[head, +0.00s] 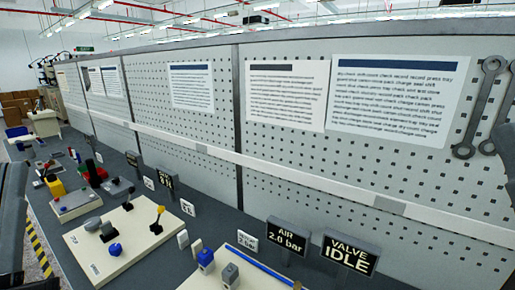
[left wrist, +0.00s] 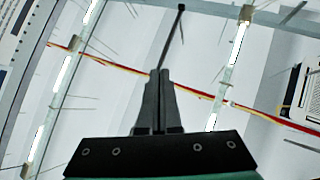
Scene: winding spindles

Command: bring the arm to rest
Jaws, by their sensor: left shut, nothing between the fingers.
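My left gripper (left wrist: 160,75) shows in the left wrist view. Its two dark fingers are together with nothing between them. It points up toward the ceiling, and no object is near the fingertips. The head view shows neither gripper clearly; dark parts at its left and right edges may be my arms. My right gripper is not in view.
A grey workbench (head: 60,225) runs along a pegboard wall (head: 280,170). Pale panels (head: 125,240) with levers and knobs stand on it, beside signs reading "AIR 2.0 bar" (head: 287,237) and "VALVE IDLE" (head: 349,255). Wrenches (head: 477,110) hang at the right.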

